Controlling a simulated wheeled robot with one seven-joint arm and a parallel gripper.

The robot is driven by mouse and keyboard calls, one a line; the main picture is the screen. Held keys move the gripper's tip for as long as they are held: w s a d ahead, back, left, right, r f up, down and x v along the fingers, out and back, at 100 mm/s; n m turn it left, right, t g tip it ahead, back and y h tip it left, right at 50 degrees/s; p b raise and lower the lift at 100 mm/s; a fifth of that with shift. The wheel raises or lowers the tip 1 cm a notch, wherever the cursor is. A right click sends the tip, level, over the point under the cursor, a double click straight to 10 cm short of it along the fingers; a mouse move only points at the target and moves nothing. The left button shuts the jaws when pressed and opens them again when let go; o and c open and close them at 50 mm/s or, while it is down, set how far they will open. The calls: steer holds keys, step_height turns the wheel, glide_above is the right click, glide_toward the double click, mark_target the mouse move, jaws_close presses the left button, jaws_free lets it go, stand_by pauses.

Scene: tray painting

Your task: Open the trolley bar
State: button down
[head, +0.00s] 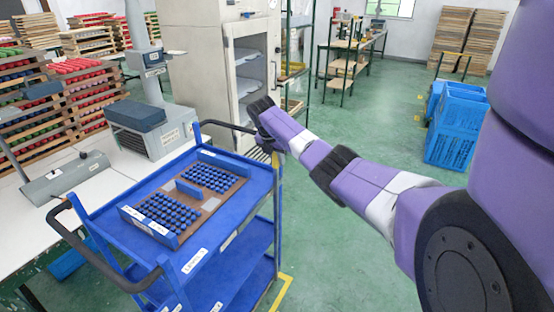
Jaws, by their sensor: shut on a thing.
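The blue trolley (229,205) stands in front of me at the left, with shelves below its top. A dark trolley bar (228,126) curves across its far end. A second dark bar (108,268) is at its near left end. My arm reaches in from the right, and my gripper (264,140) is at the right end of the far bar, shut on it. The fingers are small and mostly hidden by my wrist, so the exact grip is unclear. A brown board (212,205) with rows of blue pieces lies on the trolley top.
A white table (110,172) with grey machines runs along the trolley's left. A pale cabinet (205,75) stands open just behind the trolley. Blue crates (452,140) stand at the right.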

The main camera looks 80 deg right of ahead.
steer(key=c, duration=1.2)
jaws_free()
steer(key=shift+c, duration=0.2)
steer(key=shift+r, duration=0.1)
steer(key=v, duration=0.7)
steer(key=shift+r+b, duration=0.25)
steer(key=shift+b, duration=0.05)
steer(key=shift+a, duration=0.1)
